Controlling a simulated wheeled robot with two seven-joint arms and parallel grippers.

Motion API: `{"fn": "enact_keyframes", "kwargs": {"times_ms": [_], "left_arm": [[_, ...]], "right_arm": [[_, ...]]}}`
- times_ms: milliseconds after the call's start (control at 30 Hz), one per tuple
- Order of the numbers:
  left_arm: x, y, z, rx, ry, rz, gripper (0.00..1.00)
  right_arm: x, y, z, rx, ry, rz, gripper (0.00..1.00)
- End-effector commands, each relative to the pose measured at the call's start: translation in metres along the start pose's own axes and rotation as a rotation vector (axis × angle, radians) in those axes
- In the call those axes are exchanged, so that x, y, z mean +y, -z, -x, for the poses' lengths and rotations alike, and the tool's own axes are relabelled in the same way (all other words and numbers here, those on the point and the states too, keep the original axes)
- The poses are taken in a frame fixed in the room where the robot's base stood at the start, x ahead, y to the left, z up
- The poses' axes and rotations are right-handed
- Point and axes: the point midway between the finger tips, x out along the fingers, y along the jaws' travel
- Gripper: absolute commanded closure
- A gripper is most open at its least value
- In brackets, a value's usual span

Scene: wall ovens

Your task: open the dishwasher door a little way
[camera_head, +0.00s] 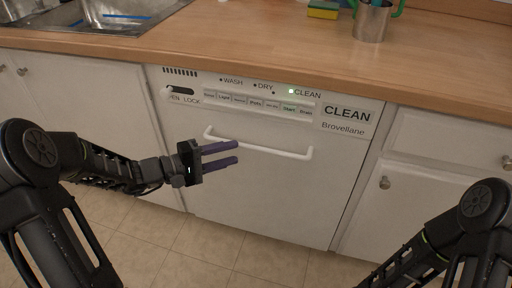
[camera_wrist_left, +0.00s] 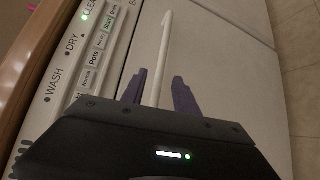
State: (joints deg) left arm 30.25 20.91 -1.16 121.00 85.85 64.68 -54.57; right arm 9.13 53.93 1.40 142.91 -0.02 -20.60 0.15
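The white dishwasher door (camera_head: 270,190) appears closed under a wooden counter. A white bar handle (camera_head: 262,148) runs across its upper part; the handle (camera_wrist_left: 163,50) also shows in the left wrist view. My left gripper (camera_head: 237,153) has two purple fingers parted and points right, near the left part of the handle. In the left wrist view the handle lies between the parted fingers of my left gripper (camera_wrist_left: 160,88), with gaps showing on both sides. Contact cannot be told. My right arm is at the lower right of the head view; its gripper is out of view.
The control panel (camera_head: 180,91) sits above the door, with a lit green CLEAN light. White cabinets (camera_head: 413,213) flank the dishwasher. A sink (camera_head: 110,15), a sponge (camera_head: 322,10) and a metal cup (camera_head: 371,22) are on the counter (camera_head: 260,50). Tiled floor (camera_head: 210,250) lies below.

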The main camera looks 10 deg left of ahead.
Motion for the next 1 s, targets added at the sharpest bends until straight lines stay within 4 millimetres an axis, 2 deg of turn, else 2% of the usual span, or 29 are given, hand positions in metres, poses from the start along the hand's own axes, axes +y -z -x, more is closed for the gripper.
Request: {"fn": "enact_keyframes", "kwargs": {"times_ms": [267,733,1000], "left_arm": [[-0.002,-0.001,-0.008,-0.004,0.002,0.002,0.64],[-0.002,-0.001,-0.072,-0.003,0.003,0.003,0.64],[-0.002,-0.001,-0.079,-0.002,0.003,0.004,0.64]], "right_arm": [[0.001,0.000,-0.002,0.001,-0.001,-0.001,1.00],[0.006,0.003,-0.009,0.007,-0.004,-0.005,1.00],[0.006,0.004,-0.009,0.008,-0.004,-0.005,1.00]]}}
